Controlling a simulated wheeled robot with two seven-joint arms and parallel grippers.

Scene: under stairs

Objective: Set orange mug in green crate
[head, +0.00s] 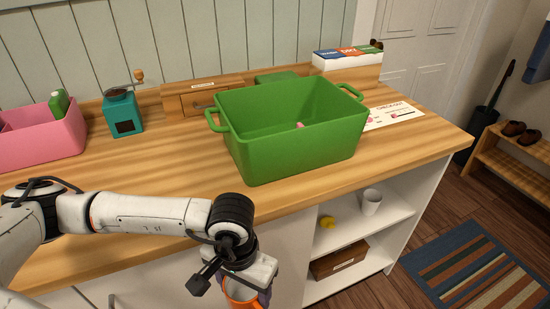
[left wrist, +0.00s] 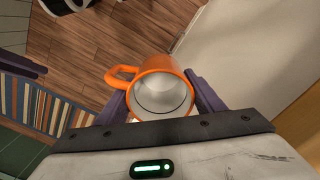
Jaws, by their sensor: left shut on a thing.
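The orange mug (head: 243,293) is at the bottom of the head view, below the counter's front edge. My left gripper (head: 250,285) is shut on it. In the left wrist view the mug (left wrist: 150,76) sits between the two purple fingers, with its white inside facing the camera and its handle to the left. The green crate (head: 300,143) stands on the wooden counter, above and beyond the gripper, with its open top up. A small pink thing shows inside it. My right gripper is not in view.
A pink bin (head: 45,141) and a teal grinder (head: 122,113) stand left on the counter (head: 165,160). A wooden drawer box (head: 200,100) is behind the crate. A white cup (head: 371,201) and a yellow item (head: 327,222) sit on the shelf below. The counter's front left is clear.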

